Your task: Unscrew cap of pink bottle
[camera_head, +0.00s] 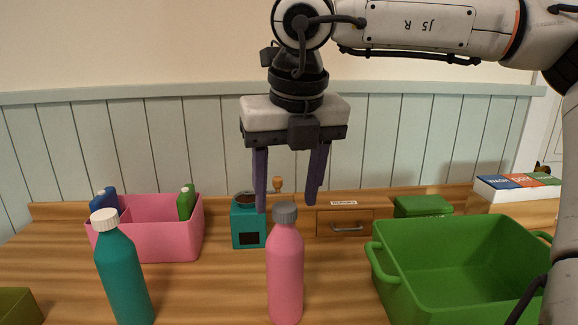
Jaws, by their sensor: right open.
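The pink bottle (285,275) stands upright on the wooden counter in the front middle of the head view. Its grey cap (285,214) is on its top. My right gripper (288,208) points down from above, with its two purple fingers apart. The fingertips are near the height of the cap in the picture, one to each side of it. I cannot tell how far they are from the cap in depth. Nothing is held between the fingers. My left gripper is not in view.
A teal bottle (124,275) with a white cap stands at left. A pink bin (165,241), a teal grinder-like box (247,230) and a wooden drawer box (335,222) are behind. A green tub (440,285) is at right. Bare counter (205,290) lies between the bottles.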

